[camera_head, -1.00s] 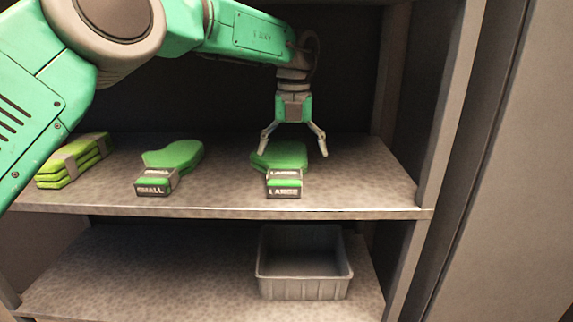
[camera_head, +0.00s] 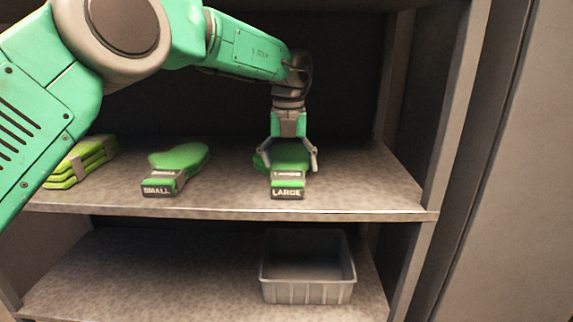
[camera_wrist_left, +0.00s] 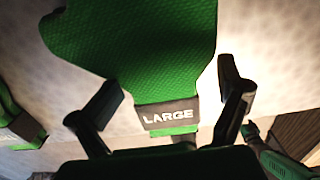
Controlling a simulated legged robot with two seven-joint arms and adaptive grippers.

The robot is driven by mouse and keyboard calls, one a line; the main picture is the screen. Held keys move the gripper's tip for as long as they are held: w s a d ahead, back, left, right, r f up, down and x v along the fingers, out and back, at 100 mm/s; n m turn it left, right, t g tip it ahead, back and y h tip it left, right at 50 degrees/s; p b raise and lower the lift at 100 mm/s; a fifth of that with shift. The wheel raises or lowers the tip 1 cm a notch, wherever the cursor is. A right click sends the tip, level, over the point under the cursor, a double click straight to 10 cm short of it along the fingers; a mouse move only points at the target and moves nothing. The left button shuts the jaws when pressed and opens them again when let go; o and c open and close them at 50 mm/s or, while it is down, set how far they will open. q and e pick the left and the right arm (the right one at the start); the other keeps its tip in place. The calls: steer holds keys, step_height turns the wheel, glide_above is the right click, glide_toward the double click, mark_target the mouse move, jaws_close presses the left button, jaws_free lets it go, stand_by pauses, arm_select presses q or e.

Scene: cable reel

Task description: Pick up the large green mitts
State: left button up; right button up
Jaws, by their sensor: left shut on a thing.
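The large green mitts (camera_head: 288,189) lie on the upper shelf with a grey band and a "LARGE" label facing the front. In the left wrist view the green quilted fabric (camera_wrist_left: 135,45) and the "LARGE" band (camera_wrist_left: 169,116) show between my fingers. My left gripper (camera_head: 287,165) has come down over them from above, one finger on each side, and is shut on them. The mitts still rest at shelf level. The finger contact is hard to make out in the wrist view. My right gripper is not in view.
Small green mitts (camera_head: 180,158) labelled "SMALL" lie to the left on the same shelf (camera_head: 230,196). A banded stack of lighter green cloths (camera_head: 82,163) is at the far left. An empty grey bin (camera_head: 308,291) stands on the lower shelf. A shelf post (camera_head: 455,110) is at right.

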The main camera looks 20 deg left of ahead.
arm_select(q)
steer(key=shift+s+d+f, duration=0.1)
steer(key=shift+d+f, duration=0.2)
steer(key=shift+w+d+r+p, duration=0.2)
steer(key=shift+r+p, duration=0.1)
steer(key=shift+r, duration=0.2)
steer(key=shift+w+d+r+p, duration=0.15)
steer(key=shift+r+p, duration=0.1)
steer(key=shift+r, duration=0.2)
jaws_close()
steer(key=shift+s+d+r, duration=0.1)
steer(key=shift+s, duration=0.05)
steer(key=s+d, duration=0.4)
steer(key=s, duration=1.3)
steer(key=shift+r+b, duration=0.3)
steer(key=shift+b, duration=0.05)
steer(key=shift+c, duration=0.4)
jaws_free()
steer(key=o, duration=0.6)
steer(key=shift+o, duration=0.6)
